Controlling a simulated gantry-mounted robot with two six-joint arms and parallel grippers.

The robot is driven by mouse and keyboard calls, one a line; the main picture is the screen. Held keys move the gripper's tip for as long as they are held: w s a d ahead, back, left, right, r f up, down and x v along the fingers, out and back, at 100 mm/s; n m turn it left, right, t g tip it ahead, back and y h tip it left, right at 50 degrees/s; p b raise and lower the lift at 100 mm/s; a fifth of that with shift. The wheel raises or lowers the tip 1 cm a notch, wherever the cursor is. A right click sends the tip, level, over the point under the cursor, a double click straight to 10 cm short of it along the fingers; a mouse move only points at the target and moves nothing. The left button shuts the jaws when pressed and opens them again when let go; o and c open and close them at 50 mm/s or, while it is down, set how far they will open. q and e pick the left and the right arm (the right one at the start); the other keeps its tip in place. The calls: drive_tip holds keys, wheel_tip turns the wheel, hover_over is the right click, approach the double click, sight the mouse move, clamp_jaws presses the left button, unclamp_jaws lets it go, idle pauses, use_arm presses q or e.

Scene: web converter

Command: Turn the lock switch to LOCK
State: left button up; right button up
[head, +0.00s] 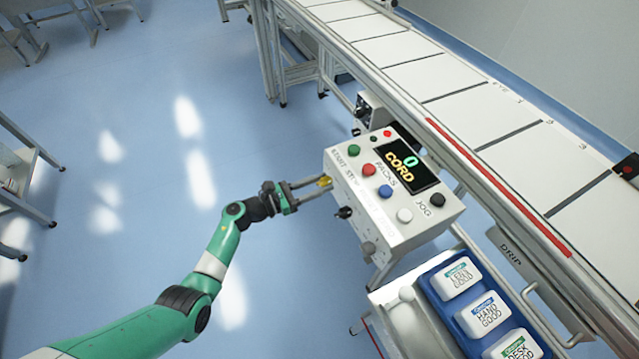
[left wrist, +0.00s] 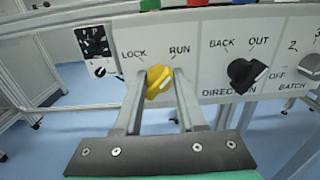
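The yellow lock switch (left wrist: 159,82) is on the front face of the white control box, between the printed words LOCK at its left and RUN at its right. Its pale pointer mark slants up to the right, toward RUN. It also shows as a small yellow spot in the head view (head: 324,182). My left gripper (left wrist: 159,75) is open, with one finger on each side of the switch. In the head view, the left gripper (head: 318,187) reaches the box from the left. I cannot tell whether the fingers touch the switch. My right gripper is not in view.
A black direction knob (left wrist: 247,74) sits right of the switch, and a batch knob (left wrist: 309,64) further right. Coloured buttons and a display (head: 408,162) top the box. A conveyor (head: 440,70) runs behind; a blue tray (head: 437,305) of packs stands nearer.

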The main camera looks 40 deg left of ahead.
use_arm(q)
clamp_jaws()
drive_tip(key=shift+r+n, duration=0.15)
drive_tip(key=shift+n, duration=0.15)
drive_tip(key=n+p, duration=0.1)
drive_tip(key=n, duration=0.1)
drive_tip(key=shift+r+n, duration=0.15)
drive_tip(key=shift+n, duration=0.15)
drive_tip(key=n+p, duration=0.1)
drive_tip(key=n, duration=0.3)
drive_tip(key=shift+w+a+n, duration=0.1)
drive_tip(key=shift+n, duration=0.2)
drive_tip(key=n+p, duration=0.1)
drive_tip(key=n, duration=0.4)
drive_tip(key=shift+p, duration=0.3)
drive_tip(key=shift+n+p, duration=0.4)
drive_tip(key=shift+n, duration=2.2)
drive_tip(key=shift+a, duration=0.1)
drive_tip(key=shift+f, duration=0.2)
